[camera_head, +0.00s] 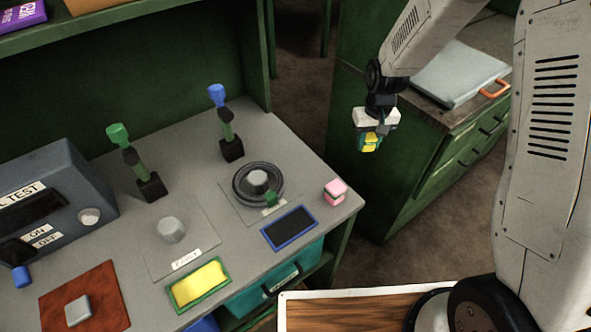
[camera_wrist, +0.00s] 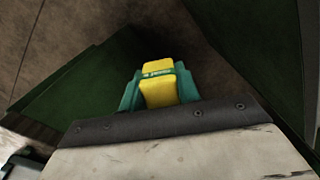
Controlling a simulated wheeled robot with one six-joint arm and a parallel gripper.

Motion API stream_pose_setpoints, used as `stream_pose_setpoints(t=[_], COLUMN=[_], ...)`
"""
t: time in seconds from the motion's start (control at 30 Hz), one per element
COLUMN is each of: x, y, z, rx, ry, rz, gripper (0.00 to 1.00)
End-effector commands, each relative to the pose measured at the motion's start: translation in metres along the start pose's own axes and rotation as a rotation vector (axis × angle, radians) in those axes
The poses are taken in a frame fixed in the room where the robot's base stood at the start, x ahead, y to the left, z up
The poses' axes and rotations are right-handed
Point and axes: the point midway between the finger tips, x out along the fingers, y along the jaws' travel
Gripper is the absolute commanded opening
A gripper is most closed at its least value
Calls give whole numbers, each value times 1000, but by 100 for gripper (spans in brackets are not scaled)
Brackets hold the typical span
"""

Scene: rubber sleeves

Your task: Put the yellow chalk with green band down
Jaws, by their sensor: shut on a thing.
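The yellow chalk with green band (camera_head: 370,140) is held by my gripper (camera_head: 369,143) in the air, to the right of the grey workbench and above the floor. In the wrist view the chalk (camera_wrist: 159,92) shows its yellow ends and a green band with small unreadable marks. The teal fingers of my gripper (camera_wrist: 159,90) are shut on it from both sides. Nothing is touching the chalk from below.
The grey workbench (camera_head: 215,199) carries a yellow pad with green rim (camera_head: 199,284), a dark pad with blue rim (camera_head: 290,228), a pink-and-white block (camera_head: 335,191), a round black dial (camera_head: 258,183), upright blue and green-topped tools, and a test box (camera_head: 45,200). A green cabinet (camera_head: 440,165) stands right.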

Motion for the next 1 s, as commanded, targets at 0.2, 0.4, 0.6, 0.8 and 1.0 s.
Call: stream_pose_setpoints(t=[0.2, 0.4, 0.6, 0.8, 1.0], x=[-71, -117, -124, -87, -68], y=[-99, -157, -176, -176, -176], z=[38, 83, 104, 106, 105], rx=[-245, -424, -494, -496, -495], ry=[7, 5, -2, -6, -1], rz=[0, -1, 0, 1, 0], gripper=[4, 4, 4, 4, 4])
